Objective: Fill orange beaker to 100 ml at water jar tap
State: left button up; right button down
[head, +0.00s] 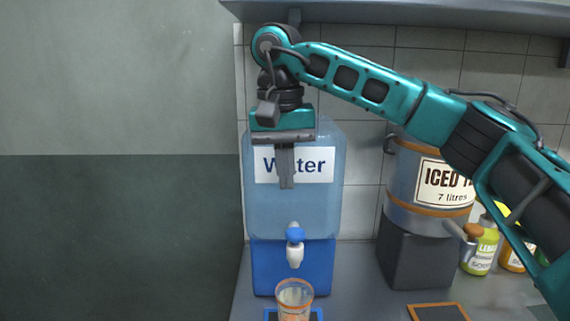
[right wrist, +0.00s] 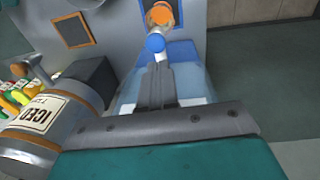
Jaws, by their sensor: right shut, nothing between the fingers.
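The water jar (head: 238,210) is a translucent blue tank labelled "Water" on a blue base (head: 265,268). Its tap has a blue knob (head: 295,235) and a white spout (head: 294,256). The orange beaker (head: 295,298) stands below the spout; its water level is too small to read. My right gripper (head: 287,186) points down in front of the label, above the tap, shut and empty. In the right wrist view, its closed fingers (right wrist: 158,76) point toward the blue knob (right wrist: 155,43), with the orange beaker (right wrist: 160,14) beyond. My left gripper is out of view.
A blue tray (head: 318,314) lies under the beaker. To the right, an "ICED" drink dispenser (head: 402,190) stands on a dark block (head: 412,258), with several bottles (head: 481,258) beside it. A framed dark board (head: 438,312) lies on the counter. A shelf (head: 420,13) runs above.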

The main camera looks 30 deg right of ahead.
aim_at(290, 233)
jog(key=f, duration=0.9)
jog(key=shift+d, duration=0.3)
jog(key=shift+r, duration=0.1)
